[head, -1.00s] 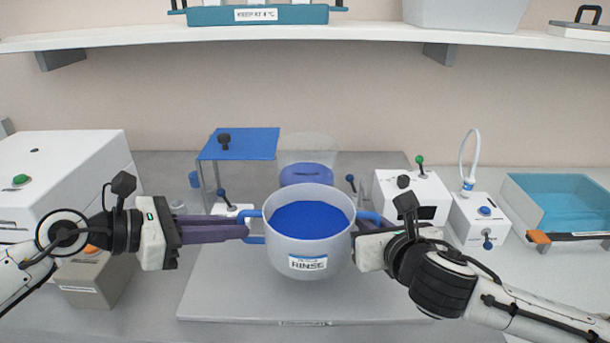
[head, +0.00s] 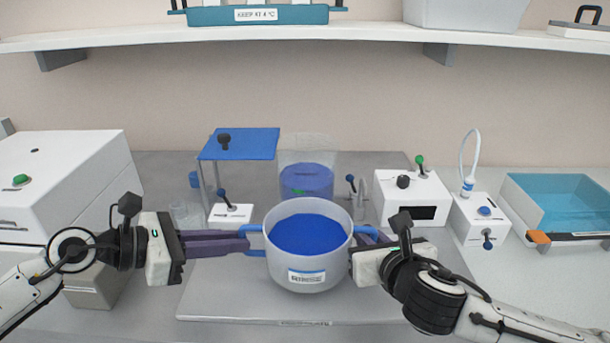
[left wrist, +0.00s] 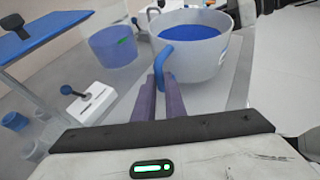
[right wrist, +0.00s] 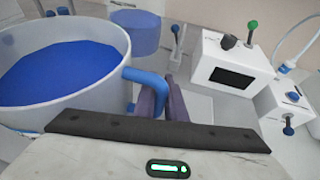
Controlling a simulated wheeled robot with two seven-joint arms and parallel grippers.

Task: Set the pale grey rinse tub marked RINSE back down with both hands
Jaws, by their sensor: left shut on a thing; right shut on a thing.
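The pale grey rinse tub (head: 308,270) holds blue liquid and has a blue handle on each side. It is in the middle of the head view, over the light grey board (head: 210,300); I cannot tell whether its base touches the board. My left gripper (head: 248,240) is shut on its left handle, also seen in the left wrist view (left wrist: 163,65). My right gripper (head: 365,237) is shut on its right handle, seen in the right wrist view (right wrist: 148,77). The tub looks about level. Its front label (head: 307,277) is hard to read now.
Behind the tub stand a clear vessel with blue liquid (head: 306,182), a blue-topped stand (head: 240,145) and a white switch box (head: 231,213). White devices (head: 412,195) and a teal tray (head: 560,210) are at right. A white machine (head: 65,175) is at left.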

